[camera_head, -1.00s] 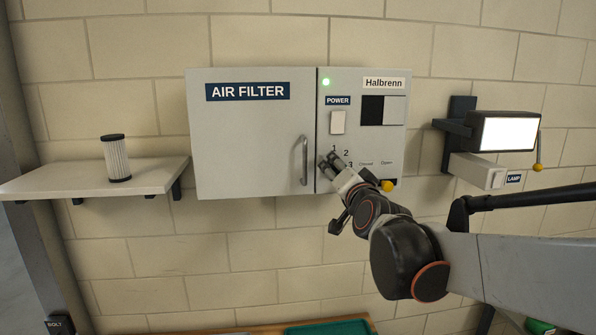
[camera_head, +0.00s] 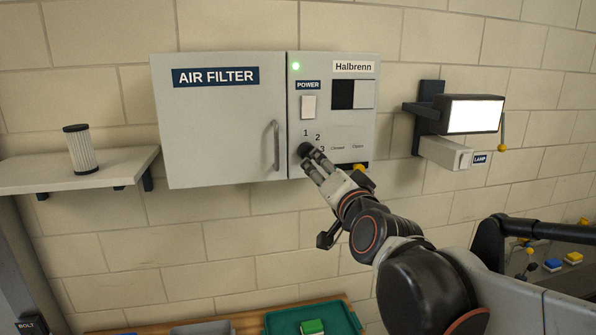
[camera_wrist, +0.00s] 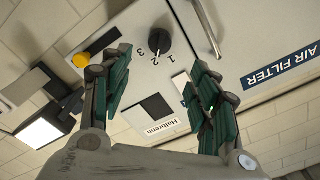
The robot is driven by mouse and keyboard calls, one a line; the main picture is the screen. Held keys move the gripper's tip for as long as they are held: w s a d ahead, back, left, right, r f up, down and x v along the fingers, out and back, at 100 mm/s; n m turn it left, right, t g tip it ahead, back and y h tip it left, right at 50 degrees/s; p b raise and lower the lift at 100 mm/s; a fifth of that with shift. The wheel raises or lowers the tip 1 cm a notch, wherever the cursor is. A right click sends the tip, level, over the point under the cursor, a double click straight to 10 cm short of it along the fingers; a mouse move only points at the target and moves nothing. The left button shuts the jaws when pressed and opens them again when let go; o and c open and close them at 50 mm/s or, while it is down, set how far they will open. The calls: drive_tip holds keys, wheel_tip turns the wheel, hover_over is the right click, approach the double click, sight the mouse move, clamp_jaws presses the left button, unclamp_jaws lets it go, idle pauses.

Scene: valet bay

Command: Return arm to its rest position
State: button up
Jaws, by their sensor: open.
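My gripper (camera_head: 316,160) is in front of the grey air filter cabinet (camera_head: 215,145), near the black dial (camera_head: 304,149) marked 1, 2, 3. In the wrist view the gripper (camera_wrist: 160,85) is open, with its green-padded fingers apart and nothing between them. The dial (camera_wrist: 159,39) shows beyond the fingertips, and no contact with it can be seen. The head view does not show the gap between gripper and dial clearly. My arm comes in from the lower right.
A white filter (camera_head: 79,149) stands on a shelf (camera_head: 60,180) at left. A lit lamp (camera_head: 468,115) juts from the wall at right. A yellow knob (camera_head: 361,168) is beside the gripper. A green tray (camera_head: 345,318) lies on the bench below.

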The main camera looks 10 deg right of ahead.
drive_tip(key=s+f+n+g+b, duration=0.3)
drive_tip(key=s+f+b, duration=0.4)
drive_tip(key=f, duration=1.1)
drive_tip(key=s+f+n+g+b, duration=0.3)
drive_tip(key=s+f+b, duration=0.4)
drive_tip(key=f+b, duration=0.9)
drive_tip(key=s+f+n+g+b, duration=0.3)
drive_tip(key=s+f+b, duration=0.4)
drive_tip(key=f, duration=1.5)
drive_tip(key=g+b, duration=0.1)
drive_tip(key=b, duration=0.3)
drive_tip(key=shift+s+f+g, duration=0.2)
drive_tip(key=shift+g, duration=0.2)
